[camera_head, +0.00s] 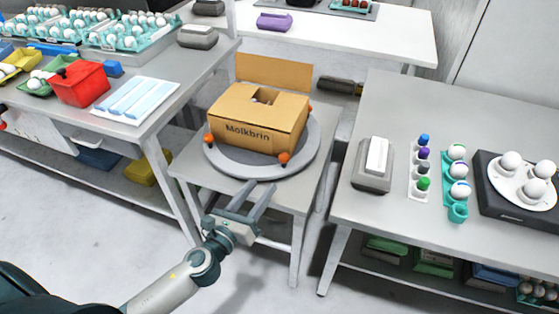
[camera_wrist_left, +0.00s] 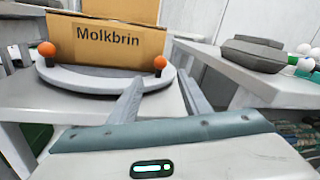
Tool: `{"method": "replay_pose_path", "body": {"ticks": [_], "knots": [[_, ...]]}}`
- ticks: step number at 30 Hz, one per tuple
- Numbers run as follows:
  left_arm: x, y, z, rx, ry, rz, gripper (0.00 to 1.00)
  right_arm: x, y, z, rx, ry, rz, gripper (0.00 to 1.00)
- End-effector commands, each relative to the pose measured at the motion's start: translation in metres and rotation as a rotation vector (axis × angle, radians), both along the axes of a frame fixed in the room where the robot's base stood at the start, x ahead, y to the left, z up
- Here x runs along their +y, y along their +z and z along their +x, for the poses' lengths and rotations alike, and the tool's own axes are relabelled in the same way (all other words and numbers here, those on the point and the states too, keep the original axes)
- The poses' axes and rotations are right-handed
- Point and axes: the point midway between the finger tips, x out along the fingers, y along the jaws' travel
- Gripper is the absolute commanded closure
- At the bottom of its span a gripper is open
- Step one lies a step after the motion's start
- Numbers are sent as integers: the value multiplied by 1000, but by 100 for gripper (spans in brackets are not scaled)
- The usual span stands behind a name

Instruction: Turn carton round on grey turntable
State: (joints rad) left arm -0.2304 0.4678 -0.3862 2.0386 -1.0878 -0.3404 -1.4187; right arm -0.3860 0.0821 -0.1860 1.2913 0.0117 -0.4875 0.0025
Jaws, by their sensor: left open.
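The brown carton (camera_head: 257,121), printed "Molkbrin" on its front, stands on the round grey turntable (camera_head: 226,165) on the small middle table. Its back flap stands up and its top has an opening. Orange balls on dark pegs stand at the turntable's rim, such as the front one (camera_head: 284,158). My left gripper (camera_head: 261,186) is open and empty, just in front of the turntable's front edge. In the left wrist view its fingers (camera_wrist_left: 160,92) point toward the turntable (camera_wrist_left: 90,80), right of the carton (camera_wrist_left: 105,45). My right gripper is out of view.
The left table holds egg trays (camera_head: 130,35), a red bin (camera_head: 80,84) and a blue-striped white sheet (camera_head: 136,100). The right table holds a grey device (camera_head: 373,165), small egg racks (camera_head: 420,170) and a plate of eggs (camera_head: 521,185). Narrow gaps separate the tables.

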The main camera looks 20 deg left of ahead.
Motion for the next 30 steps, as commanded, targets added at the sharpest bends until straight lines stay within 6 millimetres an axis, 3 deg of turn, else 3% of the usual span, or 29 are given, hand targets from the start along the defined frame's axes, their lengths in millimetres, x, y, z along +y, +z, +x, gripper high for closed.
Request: {"method": "replay_pose_path", "body": {"ticks": [12,18,30], "knots": [[-15,2,73,-2,0,-2,57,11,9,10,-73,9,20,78],[-20,1,100,-1,0,-1,57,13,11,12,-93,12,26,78],[-23,0,114,0,-1,-1,57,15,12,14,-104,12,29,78]]}}
